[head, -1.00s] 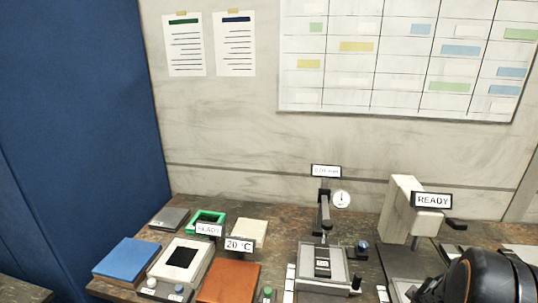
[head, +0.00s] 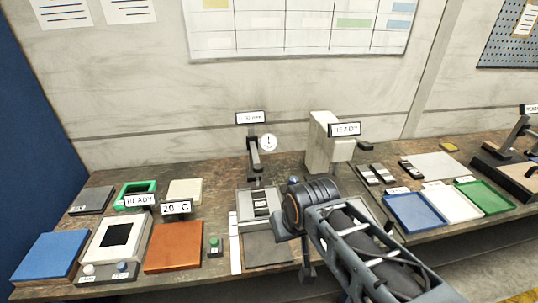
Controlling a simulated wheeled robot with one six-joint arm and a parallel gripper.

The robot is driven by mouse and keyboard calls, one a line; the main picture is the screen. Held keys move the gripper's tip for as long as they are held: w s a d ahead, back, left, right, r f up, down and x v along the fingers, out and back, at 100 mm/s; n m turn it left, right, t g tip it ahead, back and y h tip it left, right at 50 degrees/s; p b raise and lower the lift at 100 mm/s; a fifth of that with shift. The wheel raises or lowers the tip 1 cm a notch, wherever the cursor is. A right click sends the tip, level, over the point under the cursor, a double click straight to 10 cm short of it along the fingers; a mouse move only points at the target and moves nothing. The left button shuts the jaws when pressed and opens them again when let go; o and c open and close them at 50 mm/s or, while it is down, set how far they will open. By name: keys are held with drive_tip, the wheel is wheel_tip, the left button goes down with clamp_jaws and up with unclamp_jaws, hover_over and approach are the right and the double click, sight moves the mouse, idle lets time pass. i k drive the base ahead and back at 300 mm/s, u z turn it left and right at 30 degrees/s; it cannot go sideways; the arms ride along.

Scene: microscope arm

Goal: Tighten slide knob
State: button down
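The microscope-like device (head: 253,160) stands at the middle of the bench, with a dark upright arm and a round white dial (head: 268,142). A dark slide with pale bands (head: 261,203) lies on its grey stage (head: 243,205). A small blue knob (head: 293,181) shows at the stage's right side, just behind my wrist. My arm reaches in from the lower right, and its dark round wrist covers the stage's right side. A dark part, seemingly my gripper (head: 307,274), hangs below the wrist near the bench's front edge. Its fingers cannot be made out.
A white instrument (head: 322,145) marked READY stands behind my arm. Blue (head: 416,212), white (head: 452,205) and green (head: 485,197) trays are right.

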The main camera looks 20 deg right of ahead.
sight(294, 180)
drive_tip(key=z, duration=0.55)
drive_tip(key=k, duration=0.6)
drive_tip(key=z, duration=0.4)
drive_tip(key=i, duration=1.25)
drive_tip(key=u, duration=0.7)
